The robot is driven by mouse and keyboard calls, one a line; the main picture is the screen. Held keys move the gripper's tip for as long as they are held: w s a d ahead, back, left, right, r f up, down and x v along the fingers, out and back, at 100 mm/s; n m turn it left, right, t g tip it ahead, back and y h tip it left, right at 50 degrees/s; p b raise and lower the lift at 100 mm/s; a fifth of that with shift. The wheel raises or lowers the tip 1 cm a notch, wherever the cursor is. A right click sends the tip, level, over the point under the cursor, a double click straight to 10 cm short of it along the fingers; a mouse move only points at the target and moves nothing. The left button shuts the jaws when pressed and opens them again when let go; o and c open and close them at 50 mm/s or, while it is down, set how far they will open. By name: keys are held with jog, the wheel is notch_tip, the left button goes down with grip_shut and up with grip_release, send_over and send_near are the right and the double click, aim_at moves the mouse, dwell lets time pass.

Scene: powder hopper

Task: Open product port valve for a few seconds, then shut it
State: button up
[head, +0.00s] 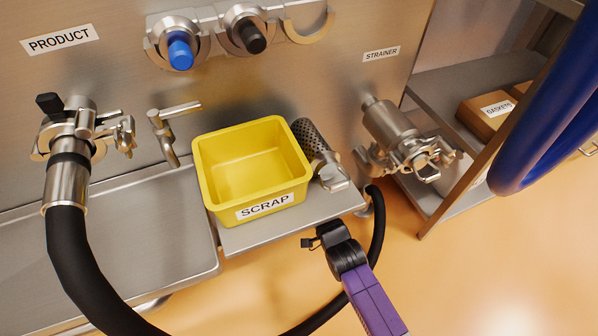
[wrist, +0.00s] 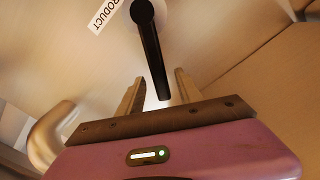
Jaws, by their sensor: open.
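The product port valve (head: 80,125) is a steel fitting on the wall at the left of the head view, below the PRODUCT label (head: 58,40). Its short black handle (head: 48,104) sticks out at the upper left. In the wrist view a long black lever (wrist: 149,50) runs down from a round hub close to the PRODUCT label (wrist: 105,12). My gripper (wrist: 155,80) is open, its two fingers apart with the lever's lower end showing between them. I cannot tell whether they touch it. The fingers are not visible in the head view.
A black hose (head: 75,260) hangs from the port and loops along the bottom. A yellow SCRAP bin (head: 205,190) stands on a steel shelf (head: 290,230) at centre. A purple part (head: 365,295) with a black end shows lower centre. The strainer fitting (head: 395,130) is right.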

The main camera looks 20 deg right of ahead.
jog(key=shift+w+b, duration=0.4)
jog(key=shift+w, duration=0.85)
grip_shut()
dwell(0.5)
